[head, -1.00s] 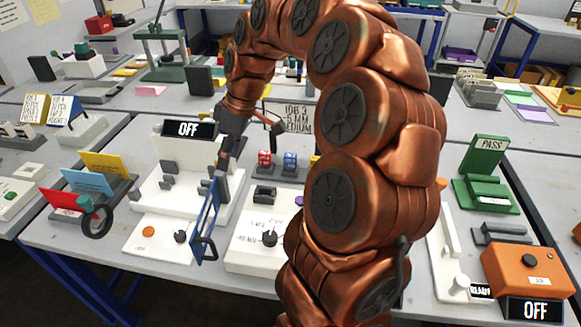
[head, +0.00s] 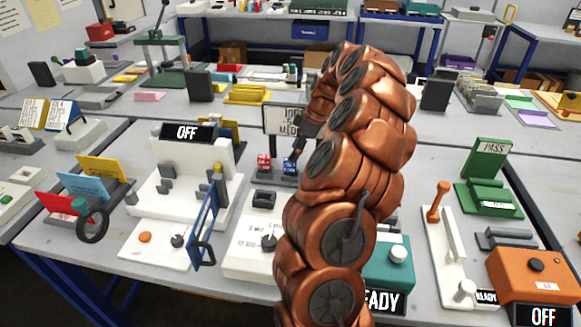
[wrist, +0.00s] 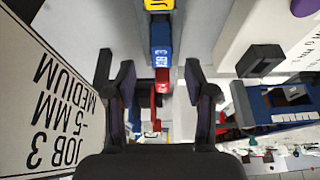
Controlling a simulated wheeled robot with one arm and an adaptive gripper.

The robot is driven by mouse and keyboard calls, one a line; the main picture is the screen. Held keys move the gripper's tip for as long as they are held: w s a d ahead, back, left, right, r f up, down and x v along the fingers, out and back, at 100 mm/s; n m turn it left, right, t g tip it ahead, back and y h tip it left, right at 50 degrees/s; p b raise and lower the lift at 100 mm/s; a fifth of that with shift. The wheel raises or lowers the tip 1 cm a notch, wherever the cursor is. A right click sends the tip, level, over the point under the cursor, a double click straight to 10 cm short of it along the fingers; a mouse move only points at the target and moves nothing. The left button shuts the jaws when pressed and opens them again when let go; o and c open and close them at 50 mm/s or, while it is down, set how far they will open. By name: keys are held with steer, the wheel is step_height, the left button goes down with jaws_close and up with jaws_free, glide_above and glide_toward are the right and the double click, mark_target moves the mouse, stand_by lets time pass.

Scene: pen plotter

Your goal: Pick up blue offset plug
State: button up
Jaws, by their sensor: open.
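The blue offset plug (head: 289,165) is a small blue block with white marks, standing on a dark holder to the right of the red plug (head: 264,162). In the wrist view the blue plug (wrist: 161,45) lies ahead of the fingertips, near the middle of the gap, with the red plug (wrist: 162,82) below it in the picture and a yellow plug (wrist: 159,4) above it. My gripper (wrist: 149,68) is open, with one finger to each side and nothing held. In the head view my gripper is just above the blue plug, partly hidden by my arm.
The JOB 3 sign (head: 285,119) stands close behind the plugs and beside my gripper in the wrist view. A white machine with an OFF display (head: 187,132) and a blue-framed door (head: 205,226) stands left. A white control panel (head: 250,255) lies in front.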

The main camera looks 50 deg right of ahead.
mark_target(290, 169)
steer(key=shift+p+x, duration=0.85)
steer(key=shift+x, duration=1.7)
steer(key=shift+a, duration=0.1)
jaws_close()
